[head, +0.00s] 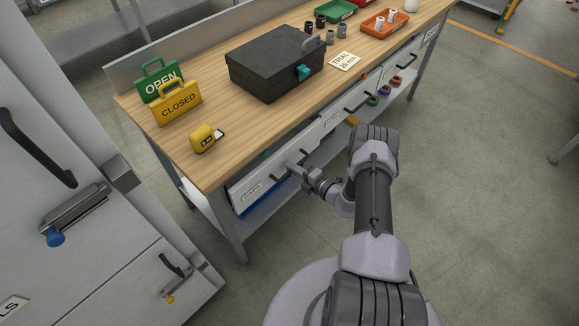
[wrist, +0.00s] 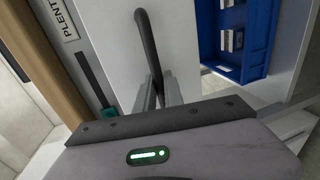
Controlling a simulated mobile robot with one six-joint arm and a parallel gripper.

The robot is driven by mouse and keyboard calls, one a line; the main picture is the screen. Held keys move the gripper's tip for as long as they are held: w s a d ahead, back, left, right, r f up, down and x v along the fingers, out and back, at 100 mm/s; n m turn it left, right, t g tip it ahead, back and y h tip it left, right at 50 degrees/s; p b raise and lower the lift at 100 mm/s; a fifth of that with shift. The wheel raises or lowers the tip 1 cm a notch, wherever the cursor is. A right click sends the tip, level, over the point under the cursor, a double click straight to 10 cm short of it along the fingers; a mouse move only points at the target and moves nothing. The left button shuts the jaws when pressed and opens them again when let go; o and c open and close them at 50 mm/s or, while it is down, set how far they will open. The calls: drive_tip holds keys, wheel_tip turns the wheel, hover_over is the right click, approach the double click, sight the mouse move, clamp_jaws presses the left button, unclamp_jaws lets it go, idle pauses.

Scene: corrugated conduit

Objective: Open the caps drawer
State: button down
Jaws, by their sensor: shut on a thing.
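A row of pale drawer fronts runs under the wooden bench. My gripper (head: 297,170) is at the nearest, left-hand drawer (head: 254,189) in the head view. In the wrist view, my gripper (wrist: 160,92) is shut on a dark curved handle (wrist: 148,42) on a pale drawer front (wrist: 112,60). The label on this front is too small to read, so I cannot tell whether it is the caps drawer. A gap with a bit of teal (head: 266,153) shows between bench edge and drawer front; how far the drawer stands out is unclear.
A blue bin (wrist: 235,38) lies below the drawer. On the bench (head: 226,165) stand a tape measure (head: 203,138), OPEN (head: 160,80) and CLOSED (head: 178,103) signs and a black case (head: 272,66). A grey cabinet (head: 95,185) stands at left.

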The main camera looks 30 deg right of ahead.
drive_tip(key=f+v, duration=0.2)
drive_tip(key=v, duration=1)
drive_tip(key=s+f+b+v, duration=0.1)
drive_tip(key=f+v, duration=0.2)
drive_tip(key=v, duration=0.9)
drive_tip(key=shift+s+d, duration=0.25)
drive_tip(key=shift+s, duration=0.1)
drive_tip(key=c, duration=1.5)
unclamp_jaws()
drive_tip(key=shift+o, duration=0.2)
drive_tip(key=p+v, duration=0.2)
drive_tip(key=v, duration=1.5)
drive_tip(key=shift+s, duration=0.2)
